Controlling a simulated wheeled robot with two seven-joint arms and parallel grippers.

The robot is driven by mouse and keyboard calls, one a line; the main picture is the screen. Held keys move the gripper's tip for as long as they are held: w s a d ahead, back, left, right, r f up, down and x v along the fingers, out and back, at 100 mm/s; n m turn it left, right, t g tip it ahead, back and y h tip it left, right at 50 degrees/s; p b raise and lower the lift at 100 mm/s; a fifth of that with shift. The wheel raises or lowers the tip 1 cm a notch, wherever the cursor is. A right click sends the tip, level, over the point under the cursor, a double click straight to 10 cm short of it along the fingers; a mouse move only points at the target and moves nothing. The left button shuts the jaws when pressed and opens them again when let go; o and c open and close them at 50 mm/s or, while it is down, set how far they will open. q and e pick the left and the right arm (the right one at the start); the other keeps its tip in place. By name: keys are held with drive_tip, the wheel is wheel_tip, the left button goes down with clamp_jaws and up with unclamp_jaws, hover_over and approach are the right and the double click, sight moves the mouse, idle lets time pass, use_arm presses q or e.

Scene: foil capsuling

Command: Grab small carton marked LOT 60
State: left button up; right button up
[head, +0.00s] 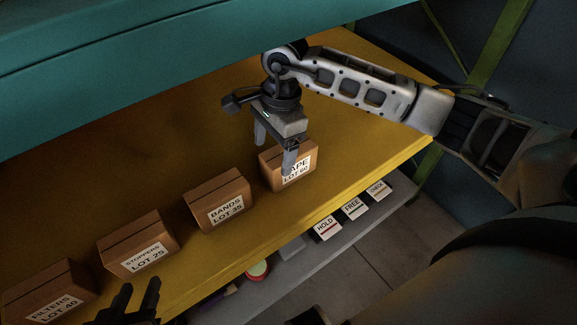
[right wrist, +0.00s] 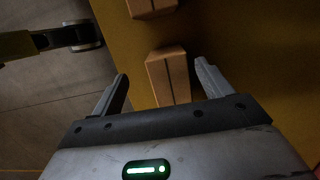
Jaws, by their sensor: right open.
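The small brown carton marked LOT 60 (head: 270,172) stands on the yellow shelf, its white label reading "...APE LOT 60" partly covered by a finger. My right gripper (head: 275,148) is open, above and at this carton, with one finger in front of the label. In the right wrist view the carton (right wrist: 167,78) lies between and beyond the two open fingers, apart from both. My left gripper (head: 140,294) shows at the bottom left of the head view, dark, with a gap between its fingers and nothing seen in it.
Cartons marked BANDS LOT 35 (head: 219,197), STOPPERS LOT 25 (head: 137,243) and FILTERS LOT 40 (head: 50,293) stand in a row to the left. A teal beam (head: 180,50) hangs above. HOLD, FREE and CHECK blocks (head: 352,209) sit on a lower grey ledge.

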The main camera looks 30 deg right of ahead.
drive_tip(key=d+h, duration=0.1)
drive_tip(key=d, duration=0.1)
drive_tip(key=w+d+h, duration=0.1)
drive_tip(key=shift+w+d+r, duration=0.2)
drive_tip(key=shift+d, duration=0.2)
drive_tip(key=f, duration=0.7)
drive_tip(key=shift+d, duration=0.2)
drive_tip(key=shift+c, duration=0.4)
drive_tip(key=c, duration=1.1)
drive_tip(key=shift+r, duration=0.15)
